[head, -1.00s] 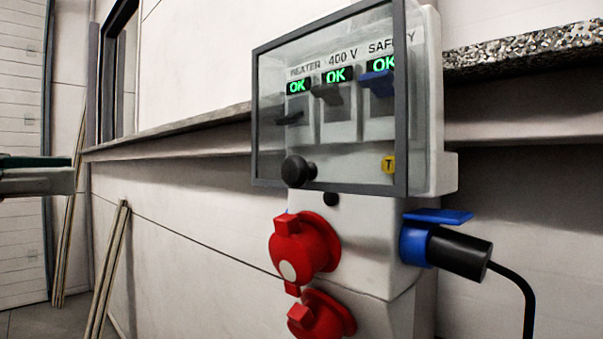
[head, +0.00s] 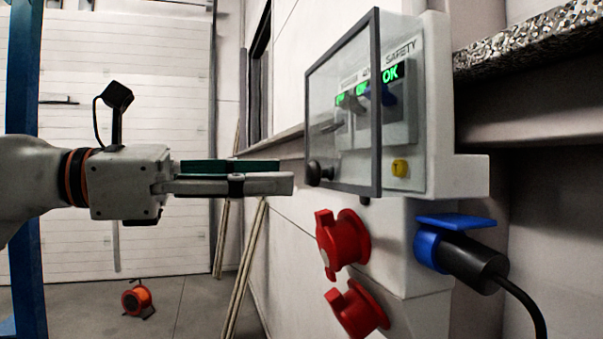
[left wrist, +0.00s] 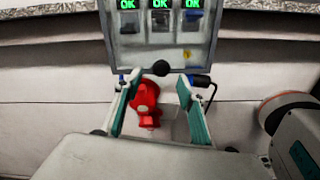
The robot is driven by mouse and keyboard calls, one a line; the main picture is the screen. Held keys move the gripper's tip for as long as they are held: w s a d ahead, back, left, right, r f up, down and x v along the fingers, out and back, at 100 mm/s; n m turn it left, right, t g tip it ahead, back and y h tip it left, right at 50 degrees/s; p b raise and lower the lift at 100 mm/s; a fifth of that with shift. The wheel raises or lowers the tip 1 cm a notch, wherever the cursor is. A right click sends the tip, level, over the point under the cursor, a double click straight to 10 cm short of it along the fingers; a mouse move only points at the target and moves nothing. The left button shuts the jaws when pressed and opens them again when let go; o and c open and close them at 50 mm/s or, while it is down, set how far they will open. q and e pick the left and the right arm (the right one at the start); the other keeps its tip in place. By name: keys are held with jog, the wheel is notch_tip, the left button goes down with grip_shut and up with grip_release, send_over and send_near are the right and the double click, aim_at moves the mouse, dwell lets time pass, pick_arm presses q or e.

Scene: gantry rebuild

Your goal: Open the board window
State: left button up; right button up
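The board's clear window (head: 342,110) has a dark frame and stands in front of the switches; it looks shut. Its round black knob (head: 318,173) sits at the lower left corner in the head view. The knob also shows in the left wrist view (left wrist: 161,68), between and beyond the fingertips. My left gripper (head: 288,178) points at the knob, level with it and a little short of it. Its two teal-padded fingers are apart and empty in the left wrist view (left wrist: 156,90). My right gripper is not in view.
Red sockets (head: 341,242) and a blue socket with a black plug (head: 470,260) and cable sit below the window. A stone-topped ledge (head: 530,45) runs along the wall. Poles (head: 240,265) lean at the wall; an orange reel (head: 137,299) lies on the floor.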

aim_at(307, 175)
pick_arm(q)
jog(key=shift+x, duration=2.5)
grip_shut()
